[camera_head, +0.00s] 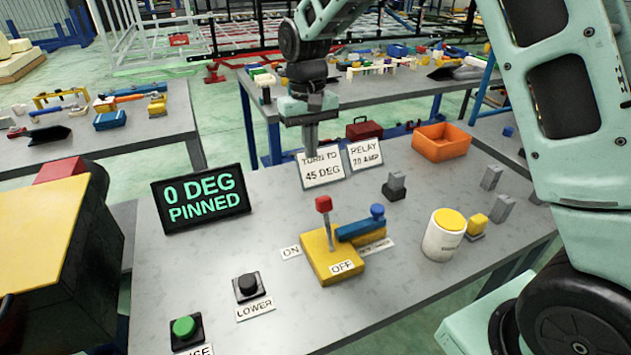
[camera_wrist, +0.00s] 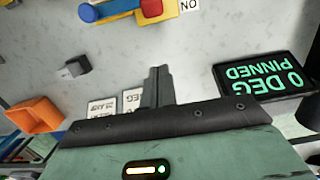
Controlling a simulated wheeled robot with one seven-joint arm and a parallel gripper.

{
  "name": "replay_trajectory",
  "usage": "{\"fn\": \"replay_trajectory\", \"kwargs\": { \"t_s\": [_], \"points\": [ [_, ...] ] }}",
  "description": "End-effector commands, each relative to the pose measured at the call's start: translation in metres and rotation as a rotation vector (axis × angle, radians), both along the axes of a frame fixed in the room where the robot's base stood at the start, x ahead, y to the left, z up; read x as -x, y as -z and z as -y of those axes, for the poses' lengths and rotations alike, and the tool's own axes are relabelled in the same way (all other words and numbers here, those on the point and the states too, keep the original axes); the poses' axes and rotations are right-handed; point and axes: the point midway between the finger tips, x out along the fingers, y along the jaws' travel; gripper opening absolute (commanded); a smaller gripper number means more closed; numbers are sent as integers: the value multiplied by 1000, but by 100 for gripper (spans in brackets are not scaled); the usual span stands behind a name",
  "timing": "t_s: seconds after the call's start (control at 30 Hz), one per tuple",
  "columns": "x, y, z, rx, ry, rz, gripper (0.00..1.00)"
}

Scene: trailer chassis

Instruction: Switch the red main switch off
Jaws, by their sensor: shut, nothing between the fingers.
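The red main switch is a lever with a red knob (camera_head: 323,204) on a thin grey stem, rising from a yellow base (camera_head: 318,263) on the grey table. The stem stands nearly upright, leaning slightly left at the top. An ON label (camera_head: 291,252) lies at the base's left, and an OFF label (camera_head: 342,267) is at its front. My gripper (camera_head: 311,152) is shut and empty, pointing down behind the switch and apart from it, near the sign cards. In the wrist view my gripper (camera_wrist: 157,70) is shut, and the red knob (camera_wrist: 152,8) shows at the top edge.
A blue handle (camera_head: 358,229) with a blue knob sits right beside the switch. The display (camera_head: 201,198) reads 0 DEG PINNED. Black LOWER (camera_head: 247,284) and green (camera_head: 184,327) buttons are front left. A white can (camera_head: 441,240) and an orange bin (camera_head: 442,142) stand right.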

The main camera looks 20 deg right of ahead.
Motion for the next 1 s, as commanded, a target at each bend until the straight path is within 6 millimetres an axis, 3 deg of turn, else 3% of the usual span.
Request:
{"fn": "replay_trajectory", "kwargs": {
  "t_s": [0.37, 0.87, 1.0],
  "points": [
    [2, 8, -1, 0, -2, -3, 0],
    [13, 101, -1, 0, -2, -5, 0],
    [32, 86, -1, -1, -4, 0, 0]
  ]
}}
